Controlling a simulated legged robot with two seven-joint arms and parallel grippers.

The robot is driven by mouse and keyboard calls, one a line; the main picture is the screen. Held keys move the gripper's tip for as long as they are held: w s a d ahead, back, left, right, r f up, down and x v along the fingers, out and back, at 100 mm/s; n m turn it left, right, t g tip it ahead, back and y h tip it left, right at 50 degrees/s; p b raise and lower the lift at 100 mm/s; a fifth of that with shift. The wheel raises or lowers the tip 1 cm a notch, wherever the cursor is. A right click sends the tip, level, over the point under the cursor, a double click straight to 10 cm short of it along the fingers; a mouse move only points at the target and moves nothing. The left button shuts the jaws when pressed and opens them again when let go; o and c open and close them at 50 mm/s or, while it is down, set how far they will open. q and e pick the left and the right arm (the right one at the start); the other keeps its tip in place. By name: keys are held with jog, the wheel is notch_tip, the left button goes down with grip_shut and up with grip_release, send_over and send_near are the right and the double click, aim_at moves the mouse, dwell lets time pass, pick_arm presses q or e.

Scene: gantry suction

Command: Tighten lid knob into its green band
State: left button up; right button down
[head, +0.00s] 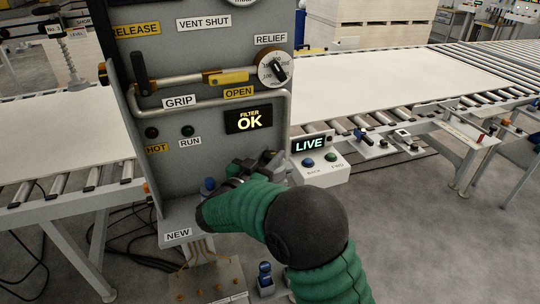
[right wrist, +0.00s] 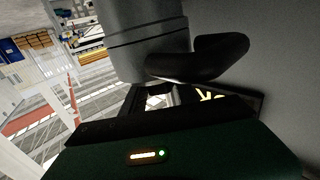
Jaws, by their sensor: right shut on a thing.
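My right gripper (head: 258,165) is at the lower part of the grey panel, just below the FILTER OK display (head: 248,119). My green arm covers much of that spot in the head view. In the right wrist view a grey cylinder (right wrist: 145,45) with a black, curved, handle-like part (right wrist: 205,60) fills the space in front of the gripper; this looks like the filter lid and its knob. The jaws are shut on a part that looks like this knob, but the contact is mostly hidden. No green band can be made out. My left gripper is out of view.
A ledge labelled NEW (head: 178,235) juts out below. A LIVE button box (head: 318,160) stands close right of my gripper. Roller conveyors (head: 420,85) lie behind.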

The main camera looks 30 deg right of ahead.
jog(key=shift+f, duration=0.25)
jog(key=c, duration=1.2)
grip_release()
jog(key=shift+o, duration=1.3)
jog(key=shift+r, duration=0.15)
jog(key=shift+a, duration=0.2)
jog(key=v, duration=1.6)
jog(key=shift+a, duration=0.35)
